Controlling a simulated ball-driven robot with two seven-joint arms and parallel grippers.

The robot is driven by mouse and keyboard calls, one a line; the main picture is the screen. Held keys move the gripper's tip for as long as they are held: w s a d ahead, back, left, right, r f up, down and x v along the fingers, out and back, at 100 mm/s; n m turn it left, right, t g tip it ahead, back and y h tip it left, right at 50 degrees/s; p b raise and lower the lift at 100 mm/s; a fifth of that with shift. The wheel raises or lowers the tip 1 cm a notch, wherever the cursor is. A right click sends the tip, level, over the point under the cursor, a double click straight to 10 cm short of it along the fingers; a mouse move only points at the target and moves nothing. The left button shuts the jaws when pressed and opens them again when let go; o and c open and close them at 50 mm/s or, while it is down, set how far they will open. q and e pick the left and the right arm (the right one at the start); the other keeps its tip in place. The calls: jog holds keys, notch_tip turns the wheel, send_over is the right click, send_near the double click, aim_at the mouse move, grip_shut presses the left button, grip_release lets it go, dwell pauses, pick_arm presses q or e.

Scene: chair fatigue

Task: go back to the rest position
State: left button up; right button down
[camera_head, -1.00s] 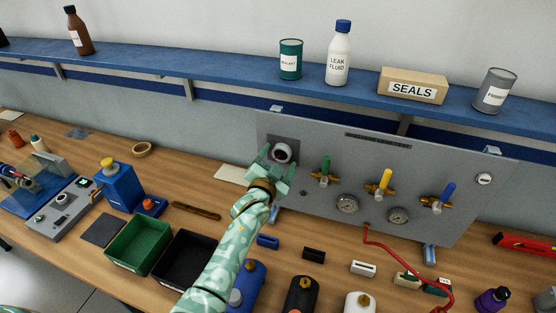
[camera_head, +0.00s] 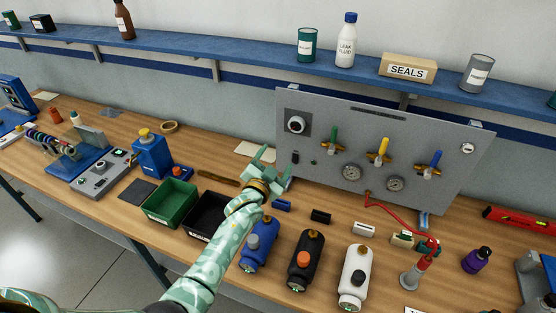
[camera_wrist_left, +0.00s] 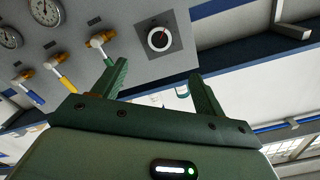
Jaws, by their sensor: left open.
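My left gripper (camera_head: 268,166) is open and empty in the head view. It is in front of the grey panel's (camera_head: 385,132) lower left corner, apart from the round black-and-white knob (camera_head: 296,125). In the left wrist view the two green fingers (camera_wrist_left: 160,88) stand apart with nothing between them. The knob also shows in the left wrist view (camera_wrist_left: 159,39), beyond the fingers. My right gripper is not in view.
Blue, black and white bottles (camera_head: 352,281) stand in front of the panel. A green bin (camera_head: 150,216) and a black bin (camera_head: 189,232) sit below left of my arm. A blue shelf (camera_head: 250,72) runs above. A red hose (camera_head: 385,205) curves from the panel.

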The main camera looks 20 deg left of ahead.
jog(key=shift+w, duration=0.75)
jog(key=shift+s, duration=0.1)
